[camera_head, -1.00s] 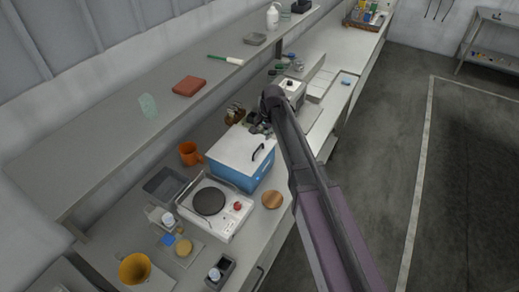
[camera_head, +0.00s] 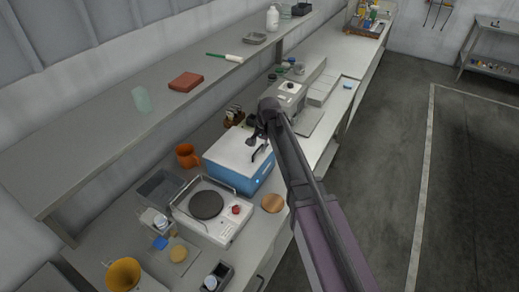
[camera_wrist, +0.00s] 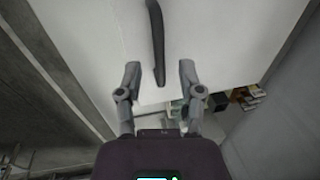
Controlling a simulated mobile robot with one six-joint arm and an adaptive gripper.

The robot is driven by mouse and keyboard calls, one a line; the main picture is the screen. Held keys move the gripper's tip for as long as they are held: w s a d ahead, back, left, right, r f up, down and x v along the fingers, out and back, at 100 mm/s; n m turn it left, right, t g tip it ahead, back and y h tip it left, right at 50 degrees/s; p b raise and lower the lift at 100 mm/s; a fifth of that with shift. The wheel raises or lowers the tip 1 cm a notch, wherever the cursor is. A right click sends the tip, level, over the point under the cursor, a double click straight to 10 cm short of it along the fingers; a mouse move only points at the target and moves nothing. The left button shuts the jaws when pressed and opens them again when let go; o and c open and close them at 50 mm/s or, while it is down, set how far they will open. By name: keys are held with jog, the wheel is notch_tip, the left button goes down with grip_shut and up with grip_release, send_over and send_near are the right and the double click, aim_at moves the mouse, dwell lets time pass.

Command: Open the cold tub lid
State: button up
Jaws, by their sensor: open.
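The cold tub (camera_head: 230,178) is a blue box on the bench with a flat white lid (camera_head: 226,150), which is shut. A black bar handle (camera_head: 260,153) stands on the lid near its right side. My gripper (camera_head: 252,139) is over the far right part of the lid, close to the handle. In the wrist view the lid (camera_wrist: 90,40) fills the upper picture. The handle (camera_wrist: 155,35) runs down toward my open gripper (camera_wrist: 160,67), its near end showing between the two spread fingers. I cannot tell whether the fingers touch it.
A brown rack (camera_head: 233,115) stands behind. A shelf (camera_head: 110,135) runs above the bench.

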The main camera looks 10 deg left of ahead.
jog(key=shift+f, duration=0.2)
grip_shut()
jog(key=shift+a+r, duration=0.1)
jog(key=shift+r, duration=0.05)
dwell(0.3)
